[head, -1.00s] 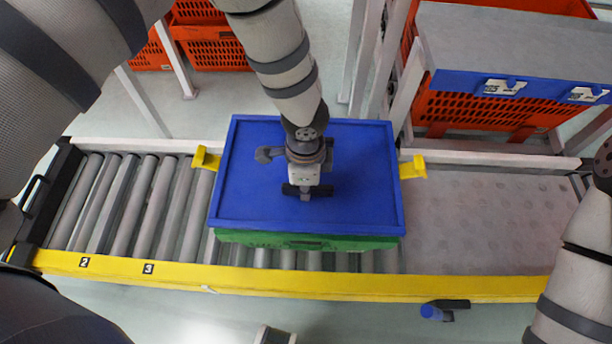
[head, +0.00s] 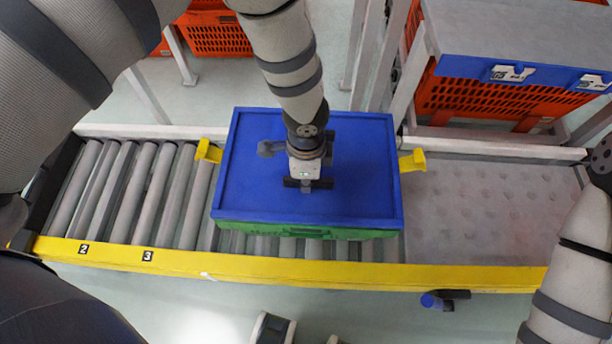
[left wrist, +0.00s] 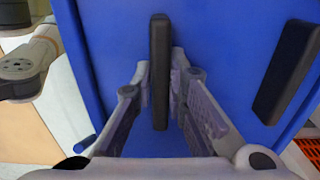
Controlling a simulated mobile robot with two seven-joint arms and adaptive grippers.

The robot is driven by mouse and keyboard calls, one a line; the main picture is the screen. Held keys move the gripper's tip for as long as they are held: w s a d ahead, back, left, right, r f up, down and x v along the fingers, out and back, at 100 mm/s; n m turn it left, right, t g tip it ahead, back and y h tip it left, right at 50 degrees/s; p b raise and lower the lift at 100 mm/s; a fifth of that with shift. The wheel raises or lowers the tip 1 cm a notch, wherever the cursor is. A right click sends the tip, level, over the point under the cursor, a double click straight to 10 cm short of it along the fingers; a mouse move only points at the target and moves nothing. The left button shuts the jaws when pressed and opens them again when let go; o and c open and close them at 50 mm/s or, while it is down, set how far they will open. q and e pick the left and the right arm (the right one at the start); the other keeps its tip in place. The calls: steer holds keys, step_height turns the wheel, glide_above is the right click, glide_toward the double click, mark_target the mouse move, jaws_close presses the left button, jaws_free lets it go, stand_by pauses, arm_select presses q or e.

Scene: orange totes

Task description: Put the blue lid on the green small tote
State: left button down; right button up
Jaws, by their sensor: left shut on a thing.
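The blue lid (head: 250,185) lies flat over the green small tote (head: 265,229) at the middle of the conveyor in the head view. Only a green strip of the tote shows along the lid's front edge. I cannot tell whether the lid touches the rim. My left gripper (head: 305,184) points down on the lid's middle. The left wrist view shows the lid (left wrist: 225,60) close up, with my left gripper (left wrist: 160,75) shut on its dark handle (left wrist: 160,50). A second dark handle (left wrist: 288,72) is free on the right.
Yellow guides (head: 207,151) and (head: 412,161) stand left and right of the lid. Grey rollers (head: 125,190) are free on the left, and a dimpled plate (head: 480,210) on the right. A yellow rail (head: 450,279) runs along the front. Orange totes (head: 215,38) stand behind.

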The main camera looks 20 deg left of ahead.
arm_select(q)
steer(key=shift+s+f, duration=0.1)
steer(key=shift+f, duration=0.05)
steer(key=c, duration=1.5)
jaws_free()
steer(key=shift+c, duration=0.2)
